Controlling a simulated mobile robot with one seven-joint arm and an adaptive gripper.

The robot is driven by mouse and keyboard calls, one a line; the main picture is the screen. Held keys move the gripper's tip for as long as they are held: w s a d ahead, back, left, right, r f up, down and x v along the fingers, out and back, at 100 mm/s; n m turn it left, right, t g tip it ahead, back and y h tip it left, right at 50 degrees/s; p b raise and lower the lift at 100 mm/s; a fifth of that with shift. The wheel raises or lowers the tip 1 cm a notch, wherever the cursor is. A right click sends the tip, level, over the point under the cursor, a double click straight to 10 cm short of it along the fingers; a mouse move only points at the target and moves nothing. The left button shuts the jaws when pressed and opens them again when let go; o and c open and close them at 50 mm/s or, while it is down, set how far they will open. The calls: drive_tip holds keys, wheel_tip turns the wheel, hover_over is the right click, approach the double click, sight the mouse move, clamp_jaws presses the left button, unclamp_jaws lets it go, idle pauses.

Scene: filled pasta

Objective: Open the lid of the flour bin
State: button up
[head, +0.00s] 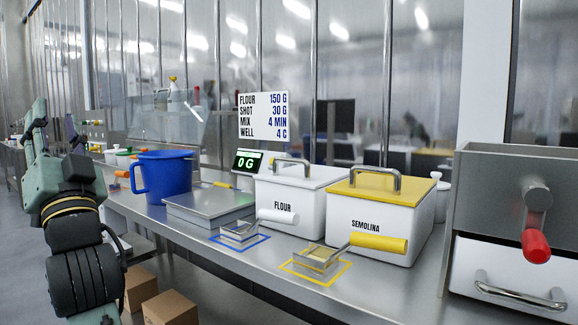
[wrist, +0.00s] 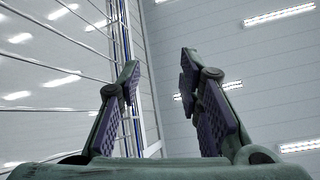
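The flour bin (head: 290,215) is a white box labelled FLOUR on the steel counter in the head view. Its white lid (head: 320,180) is closed and has a metal bar handle (head: 292,164) on top. My gripper (wrist: 162,100) is open and empty in the wrist view, pointing up toward the ceiling and a glass wall. In the head view my arm stands at the far left, away from the bin and apart from it.
The semolina bin (head: 378,225) with a yellow lid stands right of the flour bin. Scoops with a white handle (head: 277,216) and a yellow handle (head: 378,242) lie in front. A blue jug (head: 166,178) and a scale (head: 210,203) are left. A steel machine (head: 510,190) is at right.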

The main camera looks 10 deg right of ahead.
drive_tip(key=w+d+m+h, duration=0.9)
drive_tip(key=w+d, duration=0.5)
drive_tip(key=d, duration=0.2)
drive_tip(key=m+g+b, duration=0.2)
drive_tip(key=m+g, duration=0.6)
drive_tip(key=m, duration=0.4)
approach(293, 160)
drive_tip(key=shift+w+a+r, duration=0.15)
drive_tip(key=shift+w, duration=0.8)
drive_tip(key=shift+s+y, duration=0.2)
drive_tip(key=shift+y, duration=0.1)
drive_tip(key=x, duration=0.7)
drive_tip(key=p+x, duration=0.1)
drive_tip(key=x, duration=0.2)
drive_tip(key=shift+w+a+f, duration=0.1)
drive_tip(key=shift+w+f, duration=0.2)
drive_tip(key=shift+f, duration=0.15)
drive_tip(key=shift+c, duration=0.2)
clamp_jaws()
